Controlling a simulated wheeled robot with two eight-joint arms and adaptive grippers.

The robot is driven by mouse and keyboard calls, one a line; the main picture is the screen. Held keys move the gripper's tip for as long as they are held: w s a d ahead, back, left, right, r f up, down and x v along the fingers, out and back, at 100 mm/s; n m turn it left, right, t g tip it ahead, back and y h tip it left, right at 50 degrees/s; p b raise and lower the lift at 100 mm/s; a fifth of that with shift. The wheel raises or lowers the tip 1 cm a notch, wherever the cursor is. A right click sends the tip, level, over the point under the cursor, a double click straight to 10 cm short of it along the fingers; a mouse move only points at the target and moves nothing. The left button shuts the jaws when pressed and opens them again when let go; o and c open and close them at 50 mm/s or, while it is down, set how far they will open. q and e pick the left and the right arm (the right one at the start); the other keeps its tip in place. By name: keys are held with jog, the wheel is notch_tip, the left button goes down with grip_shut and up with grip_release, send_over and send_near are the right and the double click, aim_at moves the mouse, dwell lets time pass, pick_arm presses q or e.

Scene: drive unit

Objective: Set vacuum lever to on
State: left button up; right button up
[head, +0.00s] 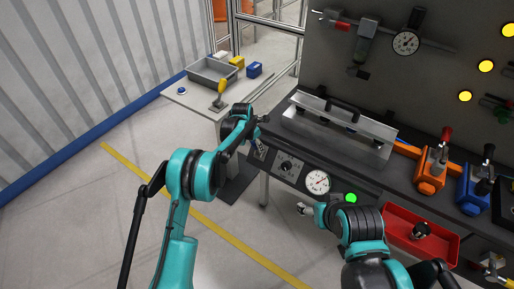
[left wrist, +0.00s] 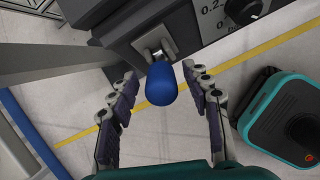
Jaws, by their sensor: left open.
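The vacuum lever has a blue rounded knob (left wrist: 161,86) on a short metal stem set in the dark panel of the drive unit, seen in the left wrist view. My left gripper (left wrist: 160,77) is open, with one finger on each side of the knob and visible gaps on both sides. In the head view my left gripper (head: 258,121) is at the left end of the workbench front, and the knob cannot be made out there. My right gripper (head: 305,209) is small in the head view, below the gauge; its fingers are not clear.
Beside the lever are a black dial (head: 287,166) and a round gauge (head: 317,181). A green button (head: 351,198) and red tray (head: 396,219) lie further right. A side table (head: 190,102) holds a grey bin (head: 208,73). Floor to the left is free.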

pick_arm(q)
jog(key=v, duration=0.7)
jog(key=shift+s, duration=0.1)
